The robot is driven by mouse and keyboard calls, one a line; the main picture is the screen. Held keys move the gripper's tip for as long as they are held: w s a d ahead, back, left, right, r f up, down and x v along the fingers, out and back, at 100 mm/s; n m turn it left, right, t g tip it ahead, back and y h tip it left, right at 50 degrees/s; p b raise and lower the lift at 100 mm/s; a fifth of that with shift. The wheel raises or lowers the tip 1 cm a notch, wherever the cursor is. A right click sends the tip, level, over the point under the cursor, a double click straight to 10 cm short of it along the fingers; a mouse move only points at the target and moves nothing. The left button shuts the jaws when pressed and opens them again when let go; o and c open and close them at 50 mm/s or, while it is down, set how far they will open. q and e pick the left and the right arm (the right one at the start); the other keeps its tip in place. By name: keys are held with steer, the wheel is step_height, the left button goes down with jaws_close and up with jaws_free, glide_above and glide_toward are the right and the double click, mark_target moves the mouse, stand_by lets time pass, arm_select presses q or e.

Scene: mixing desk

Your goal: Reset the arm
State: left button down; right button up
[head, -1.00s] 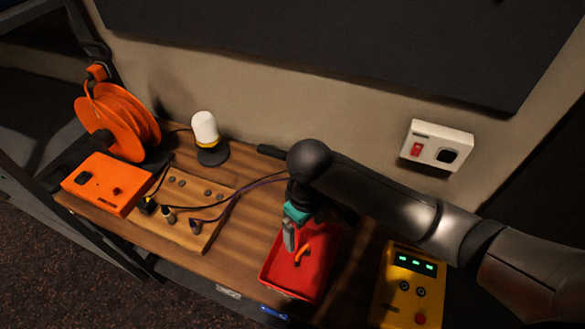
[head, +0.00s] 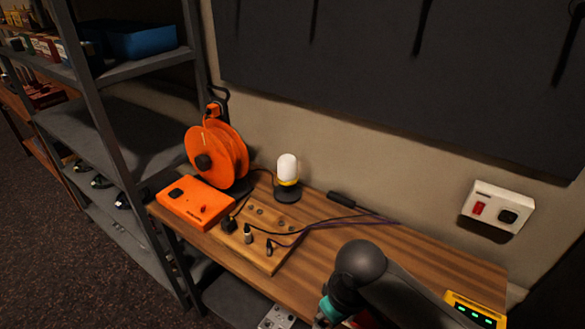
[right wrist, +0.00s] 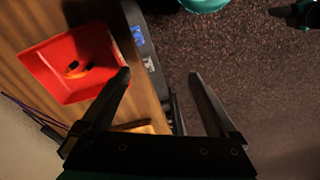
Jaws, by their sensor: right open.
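My right arm comes in from the lower right of the head view, its dark elbow above the desk's right part. In the right wrist view my right gripper (right wrist: 160,74) is open, with nothing between its fingers. It points past the desk's front edge, with dark floor behind the gap. A red tray (right wrist: 45,62) is to the left of the fingers, with a small orange and black item (right wrist: 76,69) inside. In the head view the arm hides most of the tray. I cannot make out my left gripper; the dark and teal shapes at the wrist view's top edge are unclear.
On the wooden desk (head: 420,243) stand an orange cable reel (head: 230,150), an orange box (head: 195,204), a white-topped lamp (head: 288,170) and a board with plugs (head: 262,257). A yellow box (head: 475,311) is at right. A shelf rack (head: 110,100) stands at left.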

arm_select(q)
steer(key=w+d, duration=0.3)
steer(key=w, duration=0.2)
arm_select(e)
steer(key=s+d+r+m+t, duration=0.1)
steer(key=s+d+m+t, duration=0.3)
steer(key=s+d, duration=0.55)
steer(key=s+f+g+b, duration=0.25)
steer(key=f+b, duration=0.65)
steer(key=f, duration=2.2)
arm_select(q)
step_height(320, 180, down, 16)
steer(key=s+a+b, duration=0.1)
steer(key=s+b, duration=0.1)
steer(key=b, duration=0.5)
steer(key=shift+s+a+f, duration=0.15)
steer(key=shift+a+f, duration=0.05)
arm_select(e)
steer(key=s+d+f, duration=0.1)
steer(key=s+f, duration=0.7)
steer(key=f, duration=0.2)
steer(key=s+d+f, duration=0.1)
steer(key=s+f, duration=0.6)
steer(key=f, duration=0.4)
steer(key=shift+s+g+h, duration=0.4)
steer(key=shift+g, duration=0.05)
